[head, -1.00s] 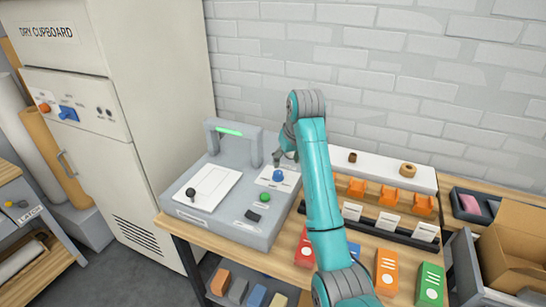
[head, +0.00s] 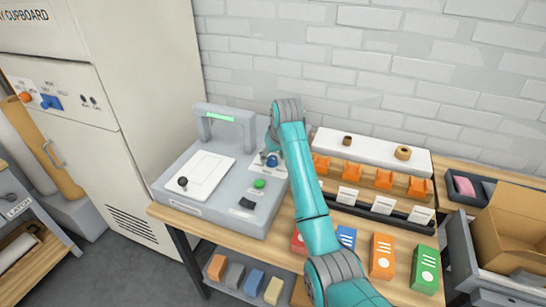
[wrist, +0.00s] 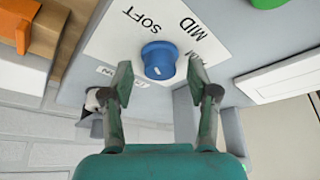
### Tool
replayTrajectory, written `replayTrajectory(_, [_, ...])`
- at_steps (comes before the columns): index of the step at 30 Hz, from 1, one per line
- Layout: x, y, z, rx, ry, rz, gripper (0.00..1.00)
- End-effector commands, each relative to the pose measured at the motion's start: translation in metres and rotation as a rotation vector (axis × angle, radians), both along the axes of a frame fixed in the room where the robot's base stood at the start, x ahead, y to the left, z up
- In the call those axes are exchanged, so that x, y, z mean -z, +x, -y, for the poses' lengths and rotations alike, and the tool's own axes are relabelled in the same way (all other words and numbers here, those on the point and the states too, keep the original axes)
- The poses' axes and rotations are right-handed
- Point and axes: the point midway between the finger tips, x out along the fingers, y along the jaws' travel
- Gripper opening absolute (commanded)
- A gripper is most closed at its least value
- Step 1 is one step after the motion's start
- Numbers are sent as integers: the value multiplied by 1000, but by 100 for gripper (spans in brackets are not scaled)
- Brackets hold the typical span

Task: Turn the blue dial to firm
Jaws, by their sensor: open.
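The blue dial (wrist: 159,60) stands on a white label plate (wrist: 112,38) on top of the grey machine. The plate reads SOFT and MID, with a third word partly hidden, its last letter M. A pale mark shows on the dial, but I cannot tell which word it points to. My gripper (wrist: 158,76) is open, with one fingertip on either side of the dial's near edge. I see no clear contact. In the head view the dial (head: 272,160) shows just beside my gripper, which the arm partly hides.
The grey machine also carries a green button (head: 259,184), a black switch (head: 247,203) and a black-knobbed lever (head: 183,182). A grey arch (head: 225,122) with a green light rises behind. The dry cupboard at left has another blue control (head: 52,102). Orange holders (head: 384,180) stand right.

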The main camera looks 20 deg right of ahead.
Motion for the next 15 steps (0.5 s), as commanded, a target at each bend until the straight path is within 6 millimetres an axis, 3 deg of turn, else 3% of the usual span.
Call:
replayTrajectory(10, [4, 2, 0, 0, 0, 1, 59])
replayTrajectory(11, [4, 2, 0, 0, 0, 1, 57])
replayTrajectory(15, [4, 2, 0, 0, 0, 1, 22])
